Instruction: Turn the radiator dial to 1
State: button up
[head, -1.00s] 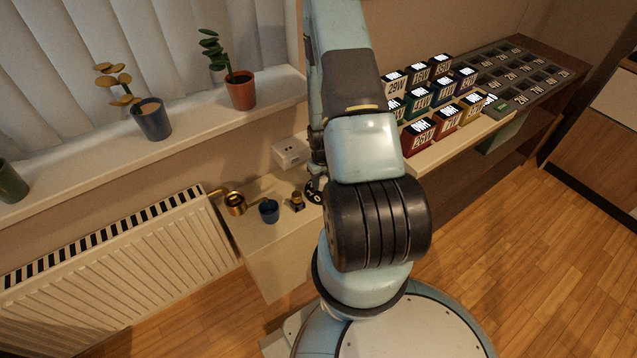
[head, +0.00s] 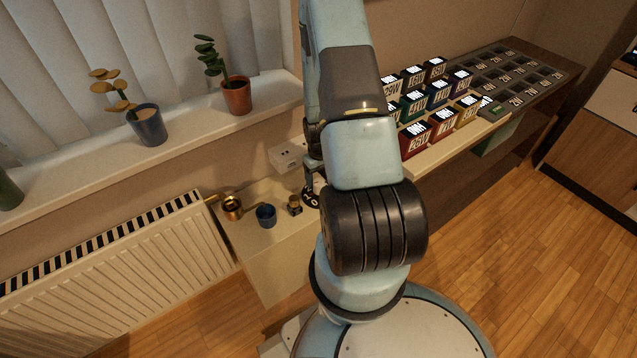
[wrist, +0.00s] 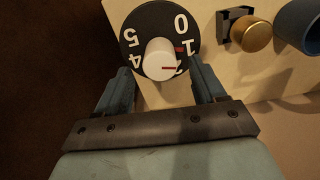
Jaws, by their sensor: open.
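The radiator dial (wrist: 133,50) is a black disc with white numbers and a white central knob (wrist: 158,58) in the wrist view. The 0, 1, 4 and 5 are readable, and the lower numbers are partly covered. A red line on the knob points right, below the 1, towards a partly hidden number. Another red mark lies near the 1. My gripper (wrist: 161,72) is open, with one finger on each side of the knob and space beside it; contact cannot be told. In the head view the dial (head: 311,199) shows small on the cream surface, below my mostly hidden gripper.
A brass cylinder (wrist: 251,34) and a blue cup (wrist: 302,25) stand right of the dial in the wrist view. The white radiator (head: 120,270) is at left in the head view. Several labelled boxes (head: 415,135) and a slotted tray (head: 510,75) lie at right.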

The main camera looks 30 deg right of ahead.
notch_tip(320, 180, up, 9)
jog(key=shift+r, duration=0.2)
dwell(0.4)
dwell(0.4)
notch_tip(320, 180, up, 15)
jog(key=t, duration=0.1)
send_over(319, 182)
jog(key=w+a, duration=0.2)
jog(key=a, duration=0.2)
jog(key=s+a+r+t+h, duration=0.1)
jog(key=a+r, duration=0.1)
jog(key=r, duration=0.5)
jog(key=s+a+r+t, duration=0.1)
jog(key=a+r, duration=0.2)
jog(key=r, duration=0.3)
jog(key=s+a+r+t, duration=0.1)
jog(key=s+a+r, duration=0.2)
jog(key=s+r, duration=0.2)
jog(key=s+a+r, duration=0.2)
jog(key=s+r, duration=0.4)
jog(key=s+a+r+t+y, duration=0.1)
jog(key=s+a+r, duration=0.2)
jog(key=s+r, duration=0.3)
jog(key=shift+a+r+t, duration=0.2)
jog(key=shift+a+t, duration=0.1)
jog(key=shift+a, duration=0.05)
